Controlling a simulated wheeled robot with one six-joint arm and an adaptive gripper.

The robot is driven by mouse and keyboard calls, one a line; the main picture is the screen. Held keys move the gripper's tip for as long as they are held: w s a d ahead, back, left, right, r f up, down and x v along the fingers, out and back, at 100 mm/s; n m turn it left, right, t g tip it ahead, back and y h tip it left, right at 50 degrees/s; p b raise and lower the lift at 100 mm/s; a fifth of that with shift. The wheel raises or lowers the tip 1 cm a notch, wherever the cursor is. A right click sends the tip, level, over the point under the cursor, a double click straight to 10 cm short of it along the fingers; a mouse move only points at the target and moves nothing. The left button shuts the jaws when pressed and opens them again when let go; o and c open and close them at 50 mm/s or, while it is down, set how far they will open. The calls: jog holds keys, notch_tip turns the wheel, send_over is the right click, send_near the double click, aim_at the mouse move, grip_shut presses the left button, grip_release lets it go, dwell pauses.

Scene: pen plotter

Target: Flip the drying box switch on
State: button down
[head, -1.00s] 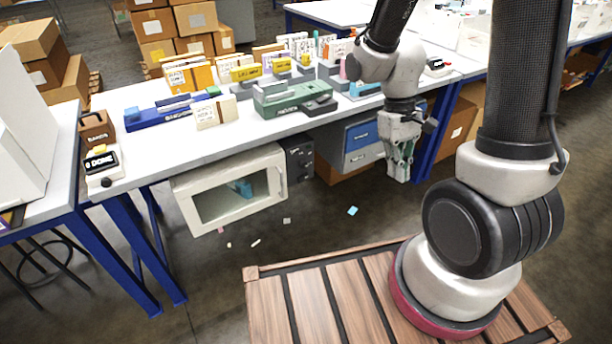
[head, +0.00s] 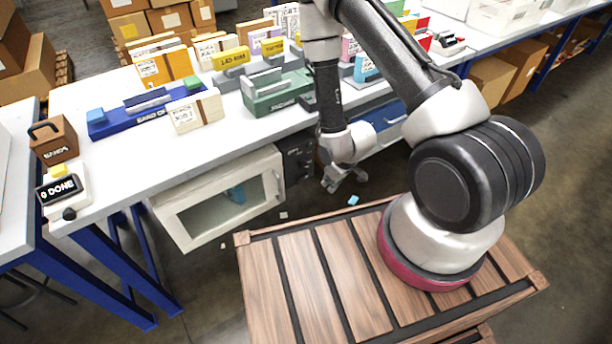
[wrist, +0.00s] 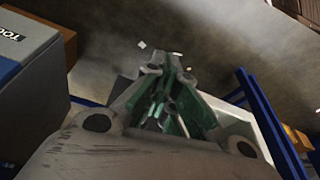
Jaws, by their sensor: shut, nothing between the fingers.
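The drying box (head: 160,205) appears to be the cream box with a clear window, hung under the table's front edge. A light blue item is visible inside it. A dark panel (head: 297,155) with small controls sits against its right side; I cannot make out the switch or its position. My gripper (head: 345,181) is low in front of the table, to the right of the dark panel and apart from it. It is shut and empty. In the wrist view my gripper (wrist: 166,75) points toward the floor, with a pale box edge (wrist: 240,115) beyond it on the right.
A blue-grey drawer unit (head: 385,118) hangs under the table right of my gripper; it looms at left in the wrist view (wrist: 25,65). Blue table legs (head: 125,270) stand at left. Small scraps (head: 352,200) lie on the floor. The tabletop (head: 130,165) holds stamps and card racks.

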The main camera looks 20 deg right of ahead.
aim_at(302, 179)
jog(key=shift+w+a+r+t, duration=0.2)
jog(key=shift+w+t, duration=0.1)
jog(key=shift+w, duration=0.2)
jog(key=shift+w+a+r+t, duration=0.2)
jog(key=shift+w+t, duration=0.1)
jog(key=shift+w, duration=0.15)
jog(key=w+a+f, duration=0.3)
jog(key=w+f, duration=0.3)
jog(key=f, duration=0.3)
jog(key=shift+w+a+f, duration=0.15)
jog(key=shift+w+a, duration=0.2)
jog(key=shift+a, duration=0.05)
